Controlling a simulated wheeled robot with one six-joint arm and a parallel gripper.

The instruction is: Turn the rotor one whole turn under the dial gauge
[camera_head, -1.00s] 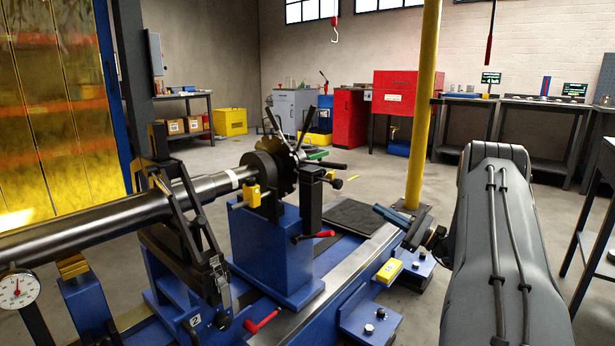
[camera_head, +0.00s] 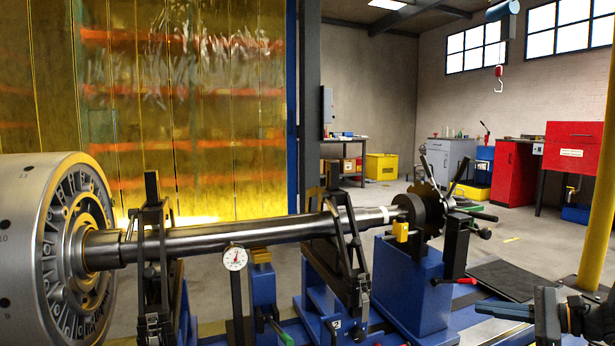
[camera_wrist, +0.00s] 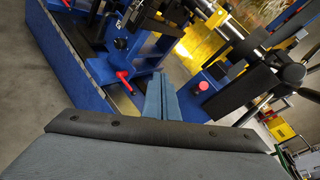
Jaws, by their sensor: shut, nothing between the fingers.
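The rotor's silver drum (camera_head: 45,250) stands at the far left with numbers on its rim. Its long dark shaft (camera_head: 225,237) runs right across two black clamp stands. The dial gauge (camera_head: 234,258), white-faced on a dark post, sits just below the shaft; I cannot tell if its tip touches. At the shaft's right end is a dark spoked wheel (camera_head: 428,205) with several lever handles, above a blue block. My gripper (camera_head: 482,308) is at the lower right, apart from the wheel, shut and empty. Its blue-grey fingers lie together in the wrist view (camera_wrist: 160,85).
The near black clamp stand (camera_head: 335,255) stands beside the shaft. A red-handled lever (camera_head: 455,281) projects from the blue block (camera_head: 410,290) near my gripper. A yellow curtain (camera_head: 190,110) hangs behind the drum. Open floor lies beyond the wheel.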

